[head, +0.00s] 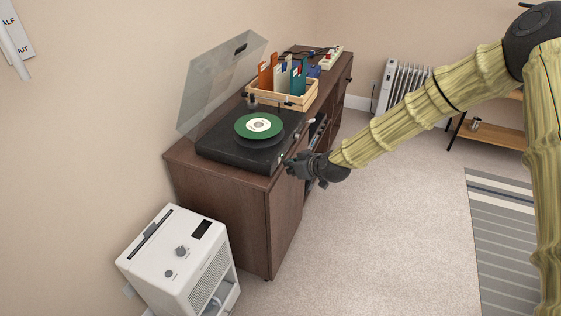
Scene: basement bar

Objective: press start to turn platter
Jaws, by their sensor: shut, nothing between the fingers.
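A black record player (233,156) stands on a dark brown cabinet (226,198), its clear lid (213,85) tilted open against the wall. A green record (244,123) with a pale label lies on its platter. My gripper (287,166) is at the front right corner of the player, reaching in from the right. It is shut and empty, and its tips are at or very near the player's front edge. The start button cannot be made out at this size; the gripper may cover part of that corner. I cannot tell whether the tips touch the player.
A wooden crate (298,101) with upright coloured sleeves stands behind the player, and a power strip (331,58) lies further back. A white dehumidifier-like appliance (170,255) stands at the lower left. A radiator (402,84) stands by the back wall. Carpet in front of the cabinet is clear.

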